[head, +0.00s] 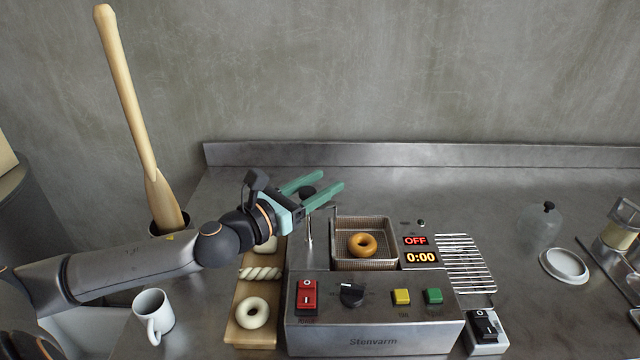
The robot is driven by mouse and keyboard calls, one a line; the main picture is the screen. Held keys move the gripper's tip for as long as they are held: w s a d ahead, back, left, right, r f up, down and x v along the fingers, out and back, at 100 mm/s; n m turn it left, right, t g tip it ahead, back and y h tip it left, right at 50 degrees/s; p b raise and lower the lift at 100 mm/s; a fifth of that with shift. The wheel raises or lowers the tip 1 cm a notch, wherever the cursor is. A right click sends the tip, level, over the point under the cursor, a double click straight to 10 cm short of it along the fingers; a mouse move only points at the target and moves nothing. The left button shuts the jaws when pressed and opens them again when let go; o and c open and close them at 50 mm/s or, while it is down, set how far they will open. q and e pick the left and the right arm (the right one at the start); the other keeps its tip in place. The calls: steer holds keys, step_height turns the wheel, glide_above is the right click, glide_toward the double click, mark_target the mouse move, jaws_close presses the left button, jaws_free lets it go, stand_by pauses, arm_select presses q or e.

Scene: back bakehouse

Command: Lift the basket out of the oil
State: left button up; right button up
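The wire basket (388,226) sits in the well of the steel fryer (375,325), with one golden-brown ring doughnut (362,245) in it. The oil surface cannot be made out. A thin upright rod (308,230) stands at the basket's left, with a black knob (307,192) above it. My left gripper (332,181) has green fingers, spread apart, reaching in from the left. The knob shows between the fingers; I cannot tell whether they touch it. My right gripper is not in view.
The fryer displays (415,240) read OFF and 0:00. A wooden board (243,325) with pale dough pieces lies left of the fryer, a white mug (153,312) beyond it. A wire rack (465,262) stands right. The counter is clear toward the glass jar (540,228).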

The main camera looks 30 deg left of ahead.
arm_select(q)
steer(key=shift+o, duration=1.1)
steer(key=shift+f, duration=0.1)
steer(key=shift+s+a+f+b, duration=0.1)
steer(key=shift+s+a+b, duration=0.1)
steer(key=shift+s+b, duration=0.25)
steer(key=shift+s, duration=0.75)
steer(key=shift+v, duration=1.3)
steer(key=shift+s+a, duration=0.1)
steer(key=shift+s, duration=0.15)
steer(key=p, duration=0.2)
glide_toward(301, 197)
steer(key=shift+a+x, duration=0.2)
steer(key=shift+x, duration=0.8)
